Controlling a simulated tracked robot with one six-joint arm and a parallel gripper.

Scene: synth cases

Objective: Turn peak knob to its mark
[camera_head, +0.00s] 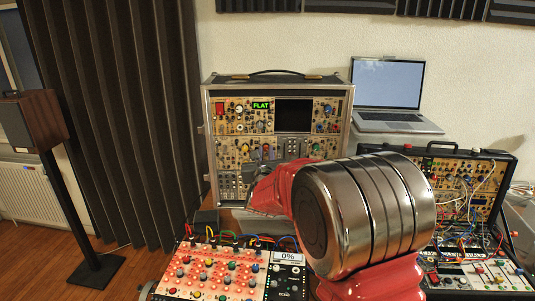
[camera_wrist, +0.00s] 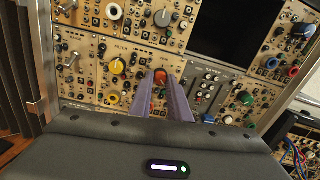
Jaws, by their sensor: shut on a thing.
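The upright synth case (camera_head: 206,130) faces me, full of tan panels with knobs. In the wrist view, the two fingers of my gripper (camera_wrist: 161,84) are closed on the sides of an orange-red knob (camera_wrist: 160,77). A small green display (camera_head: 261,105) on the case reads FLAT.
A laptop (camera_head: 390,90) stands right of the case. An open patched case (camera_head: 470,170) is at right, and a red-lit panel (camera_head: 215,272) with cables is in front.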

